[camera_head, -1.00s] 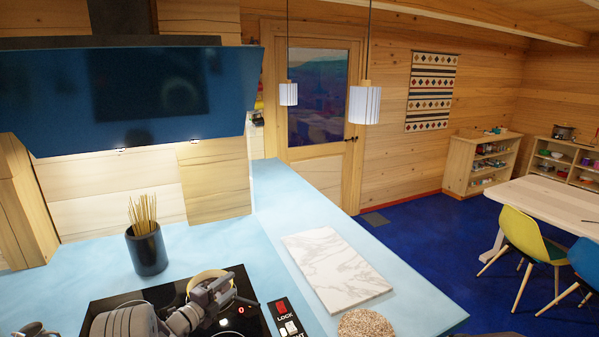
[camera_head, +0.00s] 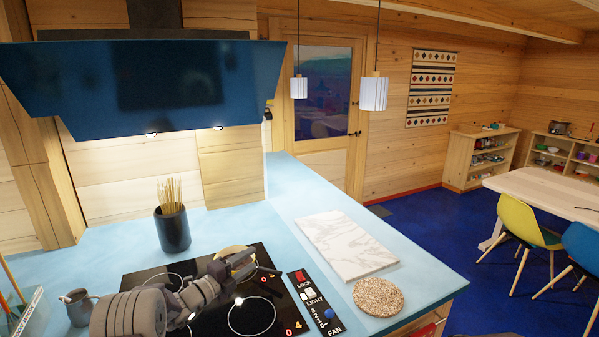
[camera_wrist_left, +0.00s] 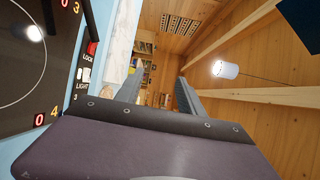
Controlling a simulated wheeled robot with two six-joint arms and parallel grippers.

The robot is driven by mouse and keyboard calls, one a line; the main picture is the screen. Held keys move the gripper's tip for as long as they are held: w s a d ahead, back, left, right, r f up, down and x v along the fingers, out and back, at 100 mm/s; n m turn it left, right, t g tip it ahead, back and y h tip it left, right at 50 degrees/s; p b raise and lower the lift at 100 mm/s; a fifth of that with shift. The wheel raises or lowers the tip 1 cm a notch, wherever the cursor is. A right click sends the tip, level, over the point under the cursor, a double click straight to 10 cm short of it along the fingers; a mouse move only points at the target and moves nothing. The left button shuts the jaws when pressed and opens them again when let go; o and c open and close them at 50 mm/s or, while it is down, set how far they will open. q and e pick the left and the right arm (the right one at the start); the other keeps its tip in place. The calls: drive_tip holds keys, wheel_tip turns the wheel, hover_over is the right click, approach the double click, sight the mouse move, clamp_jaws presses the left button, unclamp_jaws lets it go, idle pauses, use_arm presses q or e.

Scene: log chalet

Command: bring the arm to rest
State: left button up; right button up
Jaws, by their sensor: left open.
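My left arm reaches in from the lower left in the head view, and its gripper (camera_head: 240,265) hangs over the black cooktop (camera_head: 250,318). In the left wrist view the two fingers of this gripper (camera_wrist_left: 158,95) stand apart with nothing between them. A yellowish round pan or bowl (camera_head: 228,251) sits at the back of the cooktop, partly hidden behind the gripper. My right gripper is not in view.
A dark utensil pot (camera_head: 173,230) stands behind the cooktop. A small jug (camera_head: 80,308) is at its left. A marble board (camera_head: 345,245) and a round cork trivet (camera_head: 378,297) lie to the right. A hood (camera_head: 140,85) hangs above.

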use_arm(q)
drive_tip(key=s+d+f+m+g+h+b, duration=0.15)
drive_tip(key=s+d+m+g+b, duration=0.25)
drive_tip(key=s+d+m+g, duration=0.65)
drive_tip(key=s+d+f+m+y+b, duration=0.1)
drive_tip(key=s+f+m, duration=0.2)
drive_tip(key=s, duration=0.3)
drive_tip(key=s+f+m+g+y, duration=0.1)
drive_tip(key=s+f+m, duration=0.1)
drive_tip(key=s+m, duration=0.3)
drive_tip(key=s+d+f+m+y+b, duration=0.1)
drive_tip(key=s+f+m+y, duration=0.15)
drive_tip(key=s, duration=0.35)
drive_tip(key=s+a+f+m+y, duration=0.3)
drive_tip(key=a+m, duration=0.4)
drive_tip(key=m, duration=0.5)
drive_tip(key=s+a+f+m+g+y, duration=0.1)
drive_tip(key=s+a+f+m+y, duration=0.3)
drive_tip(key=s+a+m, duration=0.4)
drive_tip(key=f+m, duration=0.1)
drive_tip(key=m, duration=0.4)
drive_tip(key=shift+s+f, duration=0.3)
drive_tip(key=shift+f, duration=0.1)
